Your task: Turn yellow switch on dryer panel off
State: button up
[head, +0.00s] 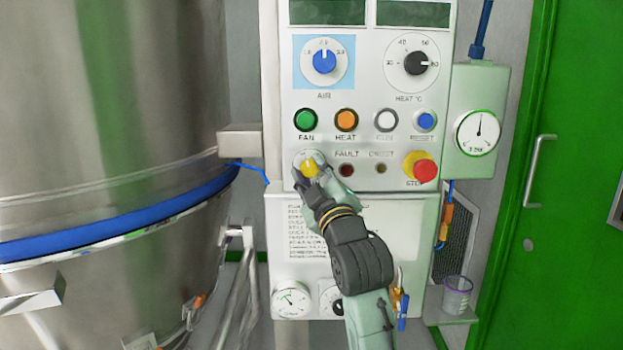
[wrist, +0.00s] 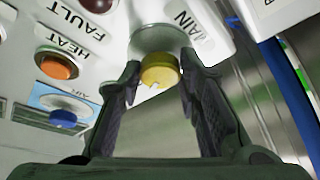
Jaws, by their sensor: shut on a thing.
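The yellow switch (head: 309,168) is a round knob on a pale round plate at the lower left of the white dryer panel (head: 370,95). In the wrist view the yellow knob (wrist: 160,70) lies between the two dark fingers, below the word MAIN. My gripper (head: 304,180) reaches up to the knob from below in the head view and is shut on it. The fingers (wrist: 159,85) hide part of the knob's sides. Which way the knob is set cannot be told clearly.
The FAN (head: 305,120) and HEAT (head: 346,120) buttons sit just above the knob, with the FAULT lamp (head: 346,170) to its right. The red STOP button (head: 424,171) is farther right. A large steel vessel (head: 105,110) stands at the left.

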jog(key=shift+n+g, duration=0.4)
jog(key=shift+n, duration=0.9)
jog(key=shift+r+b, duration=0.1)
jog(key=shift+b, duration=0.2)
jog(key=o, duration=1.1)
jog(key=shift+o, duration=0.2)
jog(key=v, duration=1.2)
jog(key=shift+d, duration=0.15)
